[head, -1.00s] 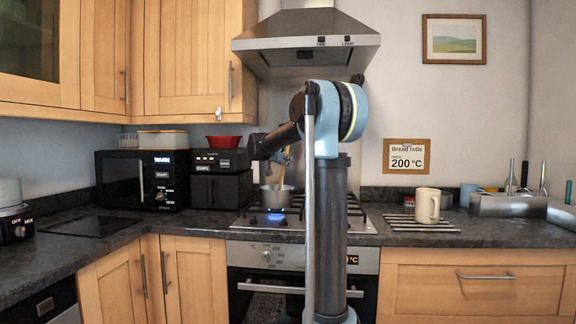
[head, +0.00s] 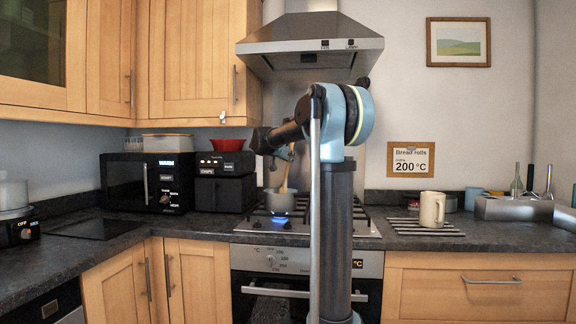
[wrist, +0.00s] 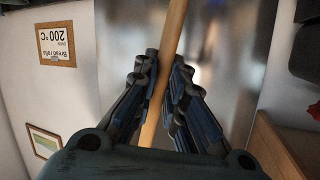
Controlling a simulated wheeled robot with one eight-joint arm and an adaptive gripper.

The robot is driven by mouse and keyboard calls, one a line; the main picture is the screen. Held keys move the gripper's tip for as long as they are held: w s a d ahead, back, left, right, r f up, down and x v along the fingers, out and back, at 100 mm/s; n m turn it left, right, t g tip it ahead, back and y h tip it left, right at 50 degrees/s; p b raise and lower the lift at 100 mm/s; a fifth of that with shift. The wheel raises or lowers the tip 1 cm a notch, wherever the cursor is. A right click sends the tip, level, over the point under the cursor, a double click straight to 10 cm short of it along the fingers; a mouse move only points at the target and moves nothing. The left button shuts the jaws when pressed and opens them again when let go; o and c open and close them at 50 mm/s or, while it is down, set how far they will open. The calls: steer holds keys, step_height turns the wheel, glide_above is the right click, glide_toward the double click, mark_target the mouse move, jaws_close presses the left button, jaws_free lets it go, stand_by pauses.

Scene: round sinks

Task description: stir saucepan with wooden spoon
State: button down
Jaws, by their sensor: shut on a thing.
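The saucepan (head: 281,204) is a small grey pan on a lit burner of the hob, partly hidden by my arm. The wooden spoon (head: 285,180) stands tilted, its lower end inside the pan and hidden by the pan wall. My gripper (head: 287,152) is above the pan and shut on the spoon's handle. In the wrist view, the dark fingers of my gripper (wrist: 166,68) close around the pale wooden spoon (wrist: 172,35), which runs between them. The pan is not visible in the wrist view.
A black appliance (head: 222,193) is close on the pan's left. The extractor hood (head: 309,50) hangs above.

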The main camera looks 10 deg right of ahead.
steer(key=shift+s+d+r, duration=0.1)
steer(key=shift+d+r, duration=0.1)
steer(key=shift+r, duration=0.85)
steer(key=shift+s+d+r, duration=0.1)
steer(key=shift+d+r, duration=0.1)
steer(key=shift+r, duration=0.85)
steer(key=shift+d+r, duration=0.2)
steer(key=shift+r, duration=0.85)
